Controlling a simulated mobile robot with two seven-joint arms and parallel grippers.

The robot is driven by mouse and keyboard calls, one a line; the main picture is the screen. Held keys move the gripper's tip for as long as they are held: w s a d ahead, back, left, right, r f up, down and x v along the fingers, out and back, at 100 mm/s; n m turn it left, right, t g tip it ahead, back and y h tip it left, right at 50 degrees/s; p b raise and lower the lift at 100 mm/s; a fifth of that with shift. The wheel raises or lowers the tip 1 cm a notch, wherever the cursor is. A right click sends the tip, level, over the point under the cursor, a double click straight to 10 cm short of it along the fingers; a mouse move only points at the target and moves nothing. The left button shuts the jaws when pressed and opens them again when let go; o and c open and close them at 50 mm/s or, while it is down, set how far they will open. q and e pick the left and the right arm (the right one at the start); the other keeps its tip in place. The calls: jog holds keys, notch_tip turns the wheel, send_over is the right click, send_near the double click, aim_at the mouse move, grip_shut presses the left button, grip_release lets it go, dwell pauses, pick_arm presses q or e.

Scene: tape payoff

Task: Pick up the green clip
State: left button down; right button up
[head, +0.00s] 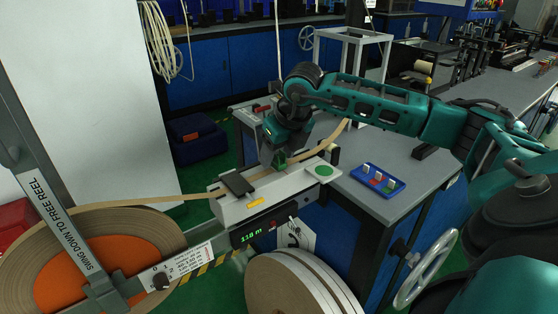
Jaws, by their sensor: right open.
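A small green clip (280,159) sits at the tan tape on top of the grey measuring unit (235,211). My right gripper (274,148) comes down from above, just over the clip. It is open, and its fingers are dark and small here, so I cannot tell whether they touch or straddle the clip. The tape (165,198) runs from the big reel at left across the unit and up behind my gripper. My left gripper is out of the picture.
The large reel (150,240) with an orange hub stands at left under a grey swing arm (60,215). A blue tray (399,188) with small coloured pieces lies on the grey bench (345,195), right of the unit. A handwheel (428,268) juts out at lower right.

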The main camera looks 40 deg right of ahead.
jog(key=shift+w+f, duration=0.15)
jog(key=shift+f, duration=0.25)
jog(key=shift+c, duration=0.2)
jog(key=shift+r, duration=0.1)
grip_shut()
